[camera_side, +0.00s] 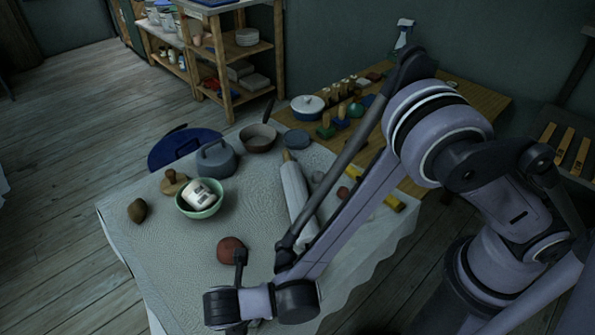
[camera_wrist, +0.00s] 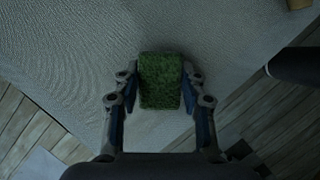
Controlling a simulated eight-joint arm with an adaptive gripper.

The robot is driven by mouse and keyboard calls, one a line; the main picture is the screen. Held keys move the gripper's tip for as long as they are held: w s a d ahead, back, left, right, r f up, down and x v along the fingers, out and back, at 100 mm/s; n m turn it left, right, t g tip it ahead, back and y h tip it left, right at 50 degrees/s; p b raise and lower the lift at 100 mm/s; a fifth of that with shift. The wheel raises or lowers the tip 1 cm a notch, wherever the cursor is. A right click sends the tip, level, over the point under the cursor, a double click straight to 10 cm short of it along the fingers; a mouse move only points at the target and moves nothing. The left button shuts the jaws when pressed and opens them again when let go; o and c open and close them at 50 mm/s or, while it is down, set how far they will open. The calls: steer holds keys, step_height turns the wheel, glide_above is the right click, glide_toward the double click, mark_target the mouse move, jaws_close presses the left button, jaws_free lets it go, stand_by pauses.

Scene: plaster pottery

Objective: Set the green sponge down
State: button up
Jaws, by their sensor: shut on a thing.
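The green sponge (camera_wrist: 160,82) is a dark green rough block, upright in the wrist view. Below and beyond is the grey-white cloth (camera_wrist: 75,45) on the table. I cannot tell whether the sponge touches the cloth or hangs above it.
A reddish ball (camera_side: 231,250) lies close behind my wrist. A green bowl (camera_side: 199,207) with a whitish block, a brown lump (camera_side: 137,211), a grey pot (camera_side: 215,160) and a rolling pin (camera_side: 298,195) stand farther back. The cloth's front left is clear. The table edge is near.

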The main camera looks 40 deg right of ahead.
steer(key=shift+f, duration=0.15)
steer(key=o, duration=0.8)
steer(key=shift+o, duration=0.2)
steer(key=v, duration=1.2)
steer(key=w+d+r+m+y, duration=0.1)
steer(key=w+d+r+m, duration=0.2)
steer(key=d+r+m, duration=0.45)
steer(key=w+d+r+m+y, duration=0.2)
steer(key=w+d+r+m, duration=0.15)
steer(key=d, duration=0.65)
steer(key=s+d+r+m+t, duration=0.1)
steer(key=s+d+m+t, duration=0.1)
steer(key=d+m, duration=0.6)
steer(key=s+d+r+m+t, duration=0.1)
steer(key=s+d+m+t, duration=0.1)
steer(key=d+m, duration=0.6)
steer(key=shift+d, duration=1.2)
